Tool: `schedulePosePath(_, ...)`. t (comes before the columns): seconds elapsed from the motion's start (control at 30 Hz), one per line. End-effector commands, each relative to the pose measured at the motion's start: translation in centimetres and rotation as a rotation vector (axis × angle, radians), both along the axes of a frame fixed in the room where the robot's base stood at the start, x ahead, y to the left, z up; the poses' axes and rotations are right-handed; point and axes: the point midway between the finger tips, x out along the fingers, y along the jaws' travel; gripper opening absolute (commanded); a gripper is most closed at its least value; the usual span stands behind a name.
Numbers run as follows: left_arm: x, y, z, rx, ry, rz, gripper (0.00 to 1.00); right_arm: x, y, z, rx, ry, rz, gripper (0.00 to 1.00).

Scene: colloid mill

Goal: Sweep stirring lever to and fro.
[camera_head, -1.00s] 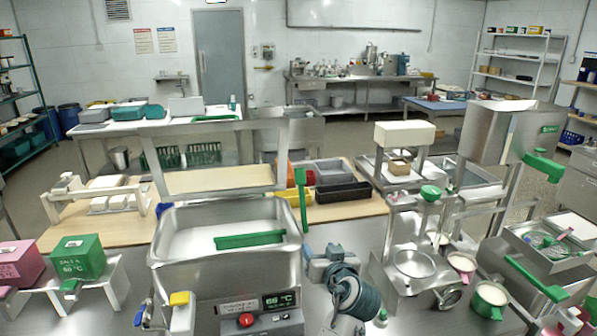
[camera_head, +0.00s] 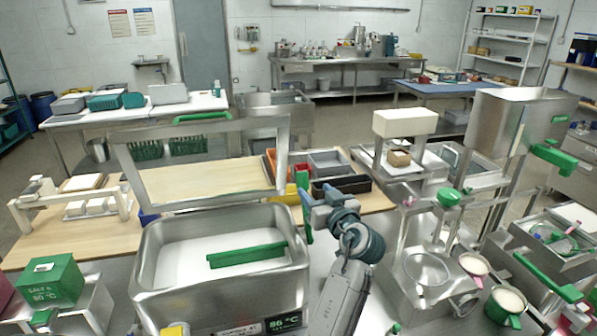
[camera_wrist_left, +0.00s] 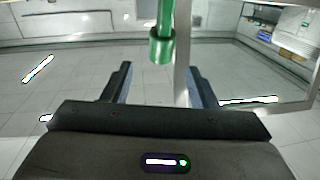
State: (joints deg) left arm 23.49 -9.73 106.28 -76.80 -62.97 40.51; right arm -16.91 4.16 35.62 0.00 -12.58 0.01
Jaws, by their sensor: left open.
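The green stirring lever (camera_head: 307,224) stands at the right rim of the steel vat (camera_head: 146,262), mostly hidden behind my left gripper (camera_head: 309,203) in the head view. My left gripper is open at the lever. In the left wrist view the lever's green rod with a thicker collar (camera_wrist_left: 162,47) hangs in line with the gap between my two open fingers (camera_wrist_left: 160,75). I cannot tell whether the fingers touch it. A green bar (camera_head: 247,256) lies across the white contents of the vat. My right gripper is not in view.
A steel frame with a green handle (camera_head: 201,117) rises behind the vat. A mill with a steel bowl (camera_head: 427,268) and a green cup (camera_head: 448,197) stands to the right. Coloured bins (camera_head: 340,185) sit behind the gripper. A green box (camera_head: 50,280) is at the left.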

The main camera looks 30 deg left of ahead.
Motion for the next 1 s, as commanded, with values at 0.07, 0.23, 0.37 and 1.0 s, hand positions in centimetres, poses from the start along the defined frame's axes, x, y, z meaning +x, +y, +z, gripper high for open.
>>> schedulePosePath(0.07, 0.6, 1.2, 0.6, 0.005, 0.002, 0.002, 0.53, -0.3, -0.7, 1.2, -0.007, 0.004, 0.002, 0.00)
schedulePosePath(0.23, 2.3, 3.9, 0.7, 0.005, 0.004, 0.003, 0.53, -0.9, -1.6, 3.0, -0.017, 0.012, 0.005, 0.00)
schedulePosePath(0.37, 3.5, 5.8, 0.6, 0.004, 0.004, 0.002, 0.53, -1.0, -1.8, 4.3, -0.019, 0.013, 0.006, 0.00)
schedulePosePath(1.0, 5.0, 8.0, 0.0, 0.000, 0.000, 0.000, 0.39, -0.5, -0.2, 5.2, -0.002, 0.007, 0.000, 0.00)
